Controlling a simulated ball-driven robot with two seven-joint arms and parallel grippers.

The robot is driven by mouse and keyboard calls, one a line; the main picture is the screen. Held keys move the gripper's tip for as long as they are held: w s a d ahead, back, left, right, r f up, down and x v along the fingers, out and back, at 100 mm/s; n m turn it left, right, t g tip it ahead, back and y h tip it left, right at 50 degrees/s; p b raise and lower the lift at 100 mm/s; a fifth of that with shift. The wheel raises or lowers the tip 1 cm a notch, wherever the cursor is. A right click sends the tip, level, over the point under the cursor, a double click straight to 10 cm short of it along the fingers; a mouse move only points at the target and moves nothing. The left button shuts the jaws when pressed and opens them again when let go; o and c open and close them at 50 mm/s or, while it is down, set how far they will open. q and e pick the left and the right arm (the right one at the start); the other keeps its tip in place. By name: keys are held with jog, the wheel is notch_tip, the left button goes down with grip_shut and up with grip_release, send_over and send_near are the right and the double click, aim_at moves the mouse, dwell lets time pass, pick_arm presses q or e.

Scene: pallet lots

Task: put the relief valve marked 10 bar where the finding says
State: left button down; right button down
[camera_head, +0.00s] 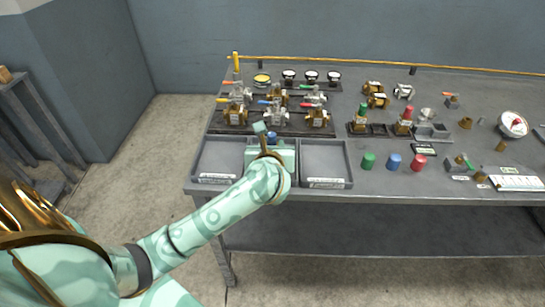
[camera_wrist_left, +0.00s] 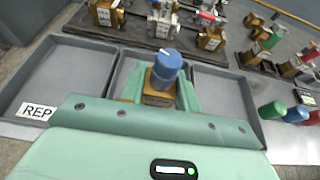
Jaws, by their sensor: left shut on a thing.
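My left gripper (camera_head: 271,148) is shut on a relief valve with a blue cap (camera_head: 271,136). In the left wrist view the blue cap (camera_wrist_left: 168,66) stands upright on a brass body (camera_wrist_left: 160,90) between my fingers; its small label is too blurred to read. The valve is over or in the middle tray (camera_wrist_left: 125,72); I cannot tell whether it touches the floor. A left tray (camera_head: 215,158) and a right tray (camera_head: 325,160) flank it, both empty. The left tray's label (camera_wrist_left: 37,112) begins "REP". My right gripper is out of view.
Behind the trays stand several valves with coloured handles (camera_head: 236,116) on dark racks. A green-capped valve (camera_head: 362,117) and a red-capped valve (camera_head: 404,121) stand to the right. Loose green (camera_head: 368,160), blue (camera_head: 393,161) and red (camera_head: 419,163) caps sit right of the trays.

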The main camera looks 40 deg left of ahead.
pick_arm(q)
notch_tip(320, 180, down, 3)
jog(key=shift+w+f+b, duration=0.1)
jog(key=shift+b, duration=0.35)
jog(key=c, duration=1.5)
grip_release()
jog(key=shift+f, duration=0.15)
jog(key=o, duration=0.5)
jog(key=shift+c, duration=0.2)
